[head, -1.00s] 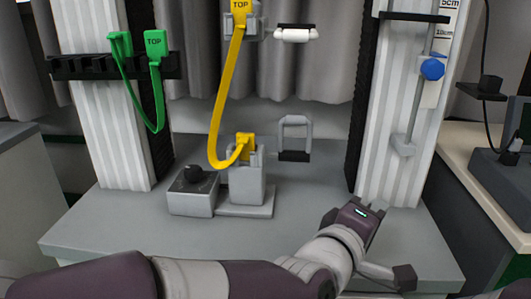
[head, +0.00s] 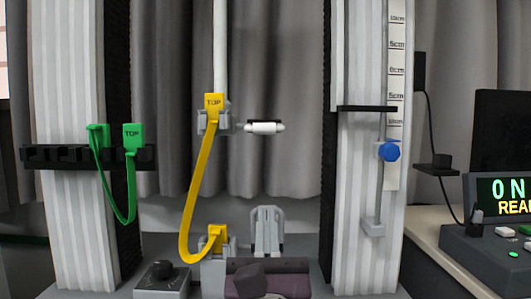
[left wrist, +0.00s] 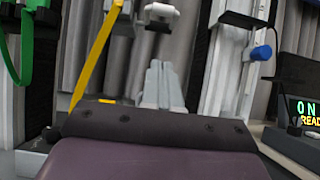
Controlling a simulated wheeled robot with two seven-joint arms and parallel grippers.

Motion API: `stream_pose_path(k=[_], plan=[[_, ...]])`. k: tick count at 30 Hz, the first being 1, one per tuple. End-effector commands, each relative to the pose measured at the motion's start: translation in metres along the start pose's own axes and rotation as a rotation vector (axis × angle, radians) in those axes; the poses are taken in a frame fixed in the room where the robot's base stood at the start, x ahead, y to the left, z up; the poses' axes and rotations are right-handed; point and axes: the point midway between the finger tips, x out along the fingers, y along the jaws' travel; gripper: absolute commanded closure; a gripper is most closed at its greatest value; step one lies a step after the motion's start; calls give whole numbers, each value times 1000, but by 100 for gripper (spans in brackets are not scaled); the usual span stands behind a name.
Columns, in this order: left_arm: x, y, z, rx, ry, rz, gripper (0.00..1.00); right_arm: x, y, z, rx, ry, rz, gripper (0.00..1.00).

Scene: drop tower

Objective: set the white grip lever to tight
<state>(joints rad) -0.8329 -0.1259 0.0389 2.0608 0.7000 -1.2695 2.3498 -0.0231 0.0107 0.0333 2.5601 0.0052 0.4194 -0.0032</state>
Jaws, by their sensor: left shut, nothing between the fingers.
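The white grip lever (head: 264,127) is a short, level white bar. It sticks out to the right of the grey upper clamp (head: 203,122) that holds the yellow strap's TOP end. It also shows near the top of the left wrist view (left wrist: 161,13). My left gripper (head: 266,211) points up below the lever, clearly apart from it. Its grey fingers are together and empty, and they also show in the left wrist view (left wrist: 161,68). They overlap the place of the lower grey loop handle, which is mostly hidden. My right gripper is not in view.
The yellow strap (head: 196,185) hangs left of the lever. A green strap (head: 128,190) hangs from a black rack (head: 65,155). A blue knob (head: 389,151) sits by the scale on the right column (head: 360,210). A lit display (head: 505,198) stands far right.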

Motion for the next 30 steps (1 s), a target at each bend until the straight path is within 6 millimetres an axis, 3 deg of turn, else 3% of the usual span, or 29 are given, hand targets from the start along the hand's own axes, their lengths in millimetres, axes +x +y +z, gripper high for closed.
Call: stream_pose_path(k=[15, 21, 30], plan=[[100, 1, 4, -1, -3, 3, 100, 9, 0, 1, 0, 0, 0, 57], [118, 0, 23, 1, -1, 0, 100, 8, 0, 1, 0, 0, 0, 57], [123, 0, 28, 1, 0, 0, 100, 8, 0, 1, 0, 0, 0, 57]])
